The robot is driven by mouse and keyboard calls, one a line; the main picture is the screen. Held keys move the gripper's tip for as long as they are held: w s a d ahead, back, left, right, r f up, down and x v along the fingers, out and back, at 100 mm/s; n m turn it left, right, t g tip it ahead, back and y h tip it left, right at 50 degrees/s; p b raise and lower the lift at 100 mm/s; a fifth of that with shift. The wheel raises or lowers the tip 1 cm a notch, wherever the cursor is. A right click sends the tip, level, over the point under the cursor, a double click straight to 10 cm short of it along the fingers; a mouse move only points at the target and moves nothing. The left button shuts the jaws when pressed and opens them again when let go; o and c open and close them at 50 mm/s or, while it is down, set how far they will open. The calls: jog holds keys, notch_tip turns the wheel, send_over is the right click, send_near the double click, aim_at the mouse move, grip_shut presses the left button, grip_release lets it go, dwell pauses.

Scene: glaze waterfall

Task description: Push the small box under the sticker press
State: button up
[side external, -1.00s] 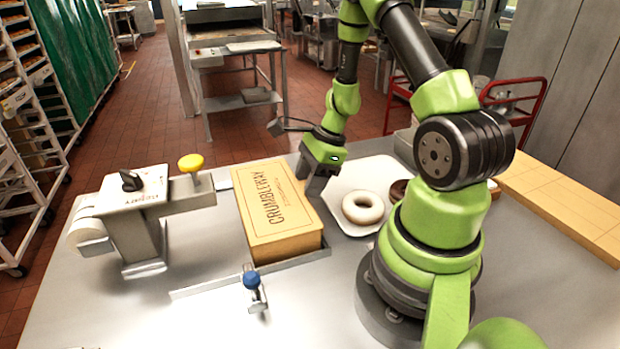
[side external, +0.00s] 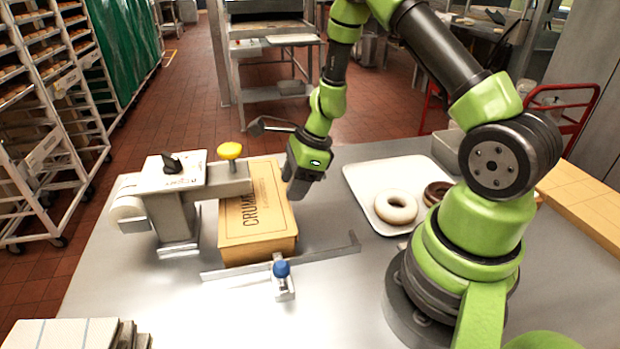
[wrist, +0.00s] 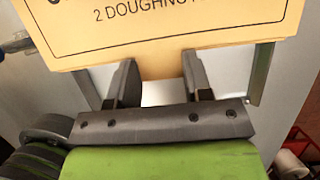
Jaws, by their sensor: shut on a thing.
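The small box (side external: 262,225) is tan, marked "CRUMB…", and lies flat on the metal table. The sticker press (side external: 178,195) is grey with a yellow knob (side external: 230,151); its arm reaches over the box's left part in the side view. My gripper (side external: 296,190) is low at the box's right side, shut on it. In the wrist view the fingers (wrist: 158,85) stand either side of a tan part of the box (wrist: 160,65), below its printed top. The fingertips' contact is partly hidden in the side view.
A metal guide rail (side external: 325,255) with a blue-knobbed clamp (side external: 282,280) lies along the box's near side. A white tray (side external: 362,185) holds a white doughnut (side external: 396,206) and a chocolate one (side external: 437,192). Stacked sheets (side external: 75,334) lie at the near left.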

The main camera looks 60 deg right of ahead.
jog(key=shift+w+a, duration=0.5)
jog(key=shift+a, duration=0.05)
jog(key=o, duration=1)
jog(key=shift+r, duration=0.1)
jog(key=v, duration=0.9)
jog(key=shift+r, duration=0.3)
jog(key=shift+s+d, duration=0.15)
